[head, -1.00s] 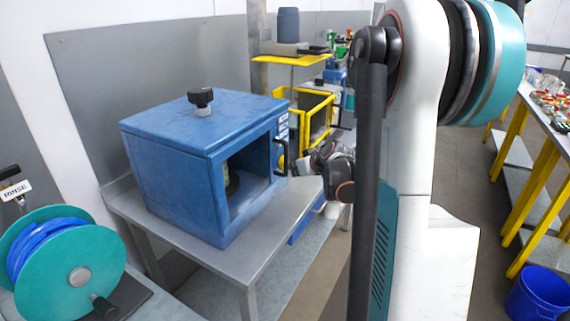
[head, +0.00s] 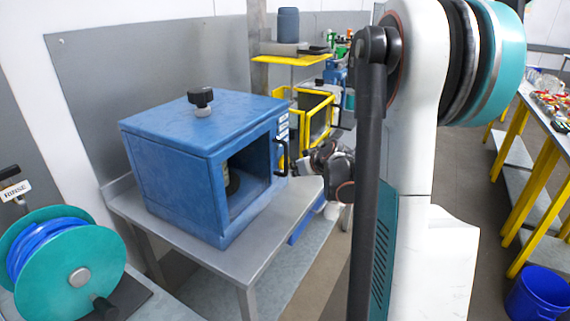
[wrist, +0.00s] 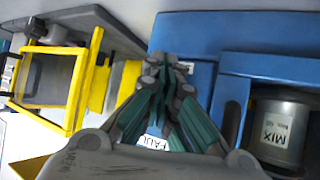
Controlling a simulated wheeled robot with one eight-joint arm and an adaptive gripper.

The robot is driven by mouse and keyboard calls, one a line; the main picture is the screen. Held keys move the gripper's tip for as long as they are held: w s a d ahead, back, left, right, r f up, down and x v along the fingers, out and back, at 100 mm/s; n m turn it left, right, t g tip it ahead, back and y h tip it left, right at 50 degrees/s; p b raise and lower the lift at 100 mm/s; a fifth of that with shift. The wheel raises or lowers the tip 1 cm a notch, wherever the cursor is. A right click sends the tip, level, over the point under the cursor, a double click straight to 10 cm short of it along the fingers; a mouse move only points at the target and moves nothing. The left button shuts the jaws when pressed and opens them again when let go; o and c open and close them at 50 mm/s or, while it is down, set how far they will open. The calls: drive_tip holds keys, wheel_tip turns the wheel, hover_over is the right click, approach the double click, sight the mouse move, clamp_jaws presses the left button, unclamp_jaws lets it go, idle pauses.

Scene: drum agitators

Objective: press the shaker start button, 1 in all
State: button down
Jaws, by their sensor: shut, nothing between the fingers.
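The blue shaker cabinet (head: 170,185) stands on a grey metal table, with a black knob (head: 200,97) on top and an open front. A can labelled MIX (wrist: 280,130) sits inside it in the wrist view. My gripper (wrist: 171,65) is shut and empty, its fingertips over the blue front of the cabinet; contact cannot be told. A white label, partly hidden and seeming to read FAULT (wrist: 153,142), shows between the fingers. In the head view my gripper (head: 308,164) is just right of the cabinet's front. I cannot make out the start button in either view.
A yellow-framed box (head: 316,117) stands behind the cabinet; its frame shows at left in the wrist view (wrist: 50,90). A teal hose reel (head: 55,265) is at front left. A blue bucket (head: 540,295) and a yellow-legged bench are at right. The floor between is clear.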

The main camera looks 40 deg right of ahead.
drive_tip(key=shift+w+a, duration=0.1)
drive_tip(key=shift+w, duration=0.1)
drive_tip(key=shift+w, duration=0.15)
idle(0.3)
